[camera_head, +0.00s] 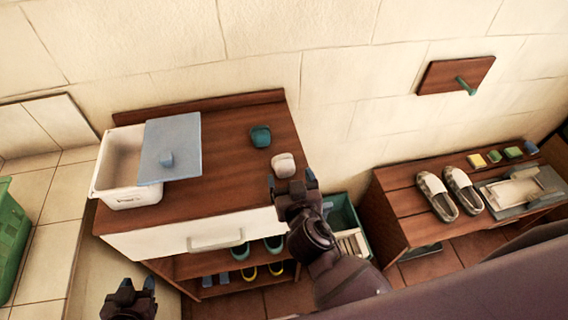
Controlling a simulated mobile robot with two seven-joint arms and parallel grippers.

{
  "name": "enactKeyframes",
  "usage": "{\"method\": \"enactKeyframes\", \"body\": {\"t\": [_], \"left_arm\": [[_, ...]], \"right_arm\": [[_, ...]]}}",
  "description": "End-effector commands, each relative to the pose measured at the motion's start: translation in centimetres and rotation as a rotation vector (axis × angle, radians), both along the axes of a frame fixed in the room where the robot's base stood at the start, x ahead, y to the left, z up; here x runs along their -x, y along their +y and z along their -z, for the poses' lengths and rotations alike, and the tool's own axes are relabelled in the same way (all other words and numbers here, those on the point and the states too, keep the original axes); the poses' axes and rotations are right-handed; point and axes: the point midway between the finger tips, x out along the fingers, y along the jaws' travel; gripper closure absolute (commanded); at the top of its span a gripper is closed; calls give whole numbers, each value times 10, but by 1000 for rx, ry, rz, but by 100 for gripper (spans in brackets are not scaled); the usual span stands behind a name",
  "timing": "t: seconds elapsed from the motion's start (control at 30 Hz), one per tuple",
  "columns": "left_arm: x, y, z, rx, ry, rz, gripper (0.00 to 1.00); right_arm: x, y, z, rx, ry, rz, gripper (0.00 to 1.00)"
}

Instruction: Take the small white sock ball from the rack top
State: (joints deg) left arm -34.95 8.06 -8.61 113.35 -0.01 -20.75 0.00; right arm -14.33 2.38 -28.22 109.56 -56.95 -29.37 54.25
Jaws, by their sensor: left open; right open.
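The small white sock ball (283,165) sits on the brown rack top (225,150), near its right edge. A teal sock ball (261,136) lies a little behind it and to the left. My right gripper (291,179) is open, with its fingertips just in front of the white sock ball. I cannot tell whether they touch it. My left gripper (135,286) is open and empty, low at the front left, away from the rack top.
A white bin (118,180) with a blue lid (170,148) partly over it stands on the rack top's left. Shoes fill the shelves below the drawer (200,242). A bench (400,205) with grey shoes (437,197) stands right. A wall peg (466,86) sticks out above.

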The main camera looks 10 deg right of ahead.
Motion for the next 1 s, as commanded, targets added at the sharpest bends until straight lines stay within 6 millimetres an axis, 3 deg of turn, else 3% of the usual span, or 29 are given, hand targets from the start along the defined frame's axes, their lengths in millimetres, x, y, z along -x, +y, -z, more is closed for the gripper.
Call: {"method": "enactKeyframes", "body": {"t": [0.4,0.77,1.0], "left_arm": [[1,1,-7,-1,5,0,57],[4,1,-3,-1,15,-2,57],[4,1,-4,0,14,-1,57]], "right_arm": [[-43,4,8,5,-1,-1,18],[-50,3,11,2,0,1,18],[-49,3,11,2,0,1,51]]}}
